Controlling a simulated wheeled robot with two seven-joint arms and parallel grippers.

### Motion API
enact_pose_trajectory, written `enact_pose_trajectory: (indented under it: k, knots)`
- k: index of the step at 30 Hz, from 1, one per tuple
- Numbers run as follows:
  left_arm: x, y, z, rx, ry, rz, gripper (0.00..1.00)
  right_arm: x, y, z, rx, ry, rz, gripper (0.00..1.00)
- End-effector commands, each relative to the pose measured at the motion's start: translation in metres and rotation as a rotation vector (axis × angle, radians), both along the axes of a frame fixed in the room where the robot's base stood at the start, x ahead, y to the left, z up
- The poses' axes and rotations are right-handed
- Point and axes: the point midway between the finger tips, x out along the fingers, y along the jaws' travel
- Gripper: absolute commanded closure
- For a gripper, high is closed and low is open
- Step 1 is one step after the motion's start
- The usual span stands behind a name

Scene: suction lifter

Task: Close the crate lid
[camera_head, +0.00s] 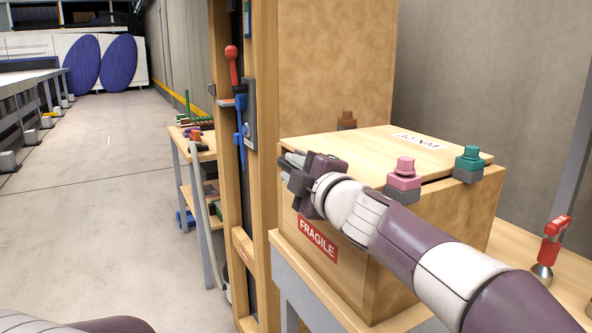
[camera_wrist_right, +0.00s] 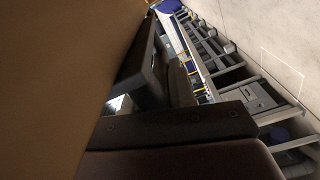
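The wooden crate (camera_head: 425,235) stands on a bench with a red FRAGILE label on its front. Its lid (camera_head: 375,150) lies over the top, nearly flat, with a 30 NM label. A dark gap shows under the lid's edge near the pink and teal bolts. My right gripper (camera_head: 289,164) is at the crate's left corner, by the lid's edge; contact is unclear. In the right wrist view, its dark fingers (camera_wrist_right: 165,75) show beside a brown surface, and whether they are apart is unclear. My left gripper is out of view.
A pink bolt (camera_head: 404,168), a teal bolt (camera_head: 469,158) and a brown bolt (camera_head: 347,119) sit around the lid on grey blocks. A red-handled tool (camera_head: 550,240) stands at right. A wooden post (camera_head: 222,200) rises left of the crate. The floor (camera_head: 95,200) at left is clear.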

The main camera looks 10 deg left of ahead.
Motion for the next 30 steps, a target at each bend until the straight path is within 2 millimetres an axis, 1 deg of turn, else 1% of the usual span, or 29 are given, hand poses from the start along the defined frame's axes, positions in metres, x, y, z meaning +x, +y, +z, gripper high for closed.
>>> enact_pose_trajectory:
  k: [1,2,14,17,20,24,30]
  knots:
    - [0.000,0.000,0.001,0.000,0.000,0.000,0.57,0.000,-0.001,0.002,0.002,-0.002,-0.001,0.60]
    - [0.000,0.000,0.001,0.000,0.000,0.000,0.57,0.000,-0.001,0.002,0.001,-0.002,-0.001,0.56]
    - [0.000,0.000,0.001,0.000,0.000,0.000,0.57,0.000,0.000,0.002,0.000,-0.002,-0.001,0.56]
    - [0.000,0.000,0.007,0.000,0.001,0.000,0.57,0.000,-0.001,0.009,0.000,-0.002,-0.001,0.56]
    - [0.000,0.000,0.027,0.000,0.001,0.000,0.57,0.000,-0.001,0.029,0.002,-0.002,-0.001,0.56]
    - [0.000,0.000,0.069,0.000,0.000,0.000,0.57,0.003,-0.004,0.071,0.028,0.017,-0.001,0.56]
    - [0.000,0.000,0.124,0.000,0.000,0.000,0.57,0.010,-0.014,0.122,0.141,0.106,-0.002,0.56]
